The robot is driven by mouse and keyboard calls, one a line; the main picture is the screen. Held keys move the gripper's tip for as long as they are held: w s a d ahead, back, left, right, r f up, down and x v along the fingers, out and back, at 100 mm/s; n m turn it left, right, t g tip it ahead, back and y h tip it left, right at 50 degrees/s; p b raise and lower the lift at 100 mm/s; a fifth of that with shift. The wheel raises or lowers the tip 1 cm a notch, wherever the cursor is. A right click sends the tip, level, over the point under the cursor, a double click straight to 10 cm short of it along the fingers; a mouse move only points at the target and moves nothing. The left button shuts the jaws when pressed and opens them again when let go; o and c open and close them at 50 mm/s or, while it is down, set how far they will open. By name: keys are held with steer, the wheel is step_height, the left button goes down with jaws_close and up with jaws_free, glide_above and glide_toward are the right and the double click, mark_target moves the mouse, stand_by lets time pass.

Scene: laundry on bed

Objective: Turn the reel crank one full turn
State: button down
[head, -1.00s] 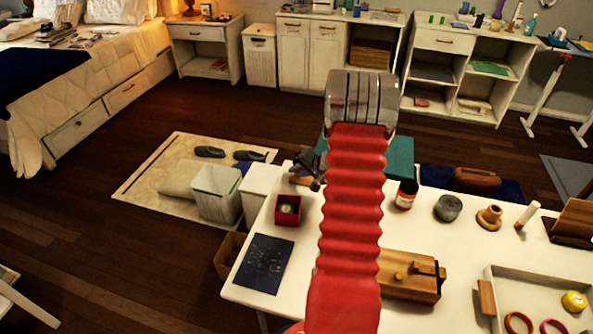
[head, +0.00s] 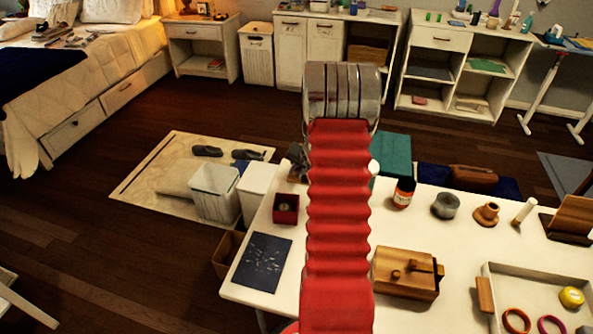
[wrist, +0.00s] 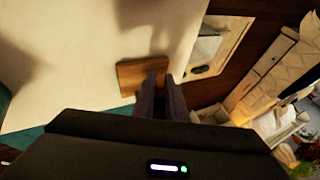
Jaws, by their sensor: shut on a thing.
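In the wrist view, my gripper (wrist: 162,84) reaches over a brown wooden piece (wrist: 131,77) on the white table. Its two dark fingers are close together at the right part of this piece, shut on a small part that they hide. I take that part to be the reel crank, but its shape and angle cannot be seen. In the head view, my red ribbed arm covers the reel and most of the gripper. Only a dark bit of the gripper shows left of the arm, beyond the small red box.
On the white table (head: 330,200) are a red box (head: 286,208), a dark blue sheet (head: 262,262), a wooden box with a knob (head: 405,274), an orange-labelled jar (head: 404,193), a grey round tin (head: 445,205) and a white tray (head: 545,268). A teal box (head: 391,155) stands behind.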

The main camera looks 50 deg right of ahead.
steer(key=shift+a+f+g, duration=0.1)
steer(key=shift+g, duration=0.2)
stand_by(0.5)
steer(key=c, duration=1.8)
jaws_free()
steer(key=v, duration=1.4)
steer(key=shift+w, duration=0.1)
